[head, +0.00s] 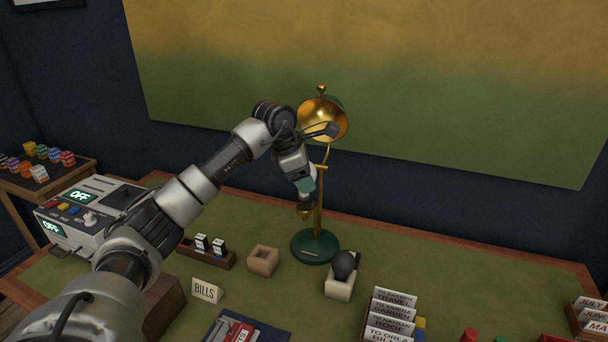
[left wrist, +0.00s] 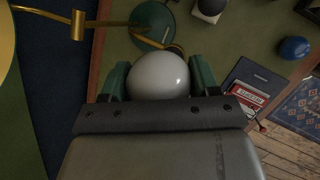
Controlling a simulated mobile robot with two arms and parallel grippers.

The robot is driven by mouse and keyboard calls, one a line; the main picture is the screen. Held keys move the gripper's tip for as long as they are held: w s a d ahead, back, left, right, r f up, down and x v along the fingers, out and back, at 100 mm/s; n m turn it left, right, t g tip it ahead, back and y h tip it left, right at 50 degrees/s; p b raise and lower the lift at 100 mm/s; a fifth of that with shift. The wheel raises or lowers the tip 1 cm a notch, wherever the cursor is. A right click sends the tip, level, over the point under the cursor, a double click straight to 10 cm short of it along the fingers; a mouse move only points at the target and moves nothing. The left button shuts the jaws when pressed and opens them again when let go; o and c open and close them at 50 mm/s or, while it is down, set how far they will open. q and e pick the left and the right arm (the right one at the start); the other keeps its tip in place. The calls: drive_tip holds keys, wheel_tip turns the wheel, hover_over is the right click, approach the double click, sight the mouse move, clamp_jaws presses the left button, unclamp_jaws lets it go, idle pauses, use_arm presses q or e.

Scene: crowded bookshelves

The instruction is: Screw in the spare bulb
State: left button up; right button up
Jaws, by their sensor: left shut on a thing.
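My left gripper (head: 304,186) is shut on a white round bulb (left wrist: 160,76), which sits between its green fingers in the left wrist view. In the head view the gripper is beside the lamp's stem, and only a pale bit of the bulb shows. The lamp has a brass shade (head: 313,112) and a green base (head: 315,247). My right gripper is not in view.
A dark round bulb (head: 345,264) sits in a pale block (head: 339,288) near the base. An empty wooden holder (head: 263,261), a BILLS sign (head: 207,291) and a card file (head: 390,318) stand in front. A switch box (head: 75,225) showing OFF is left.

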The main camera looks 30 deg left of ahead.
use_arm(q)
drive_tip(key=shift+f+b, duration=0.35)
drive_tip(key=shift+f, duration=0.6)
idle(1.3)
idle(0.3)
drive_tip(key=m+h+p, duration=0.1)
drive_tip(key=m, duration=0.1)
drive_tip(key=shift+r+m, duration=0.15)
drive_tip(key=shift+m, duration=0.25)
drive_tip(key=m+g+h, duration=0.1)
drive_tip(key=m+g, duration=0.1)
drive_tip(key=m, duration=0.2)
drive_tip(key=shift+m+p, duration=0.3)
drive_tip(key=shift+p, duration=0.05)
drive_tip(key=m+g, duration=0.1)
drive_tip(key=m, duration=0.2)
drive_tip(key=shift+m+g+h, duration=0.3)
drive_tip(key=m+g, duration=0.2)
drive_tip(key=m, duration=0.3)
drive_tip(key=o, duration=0.9)
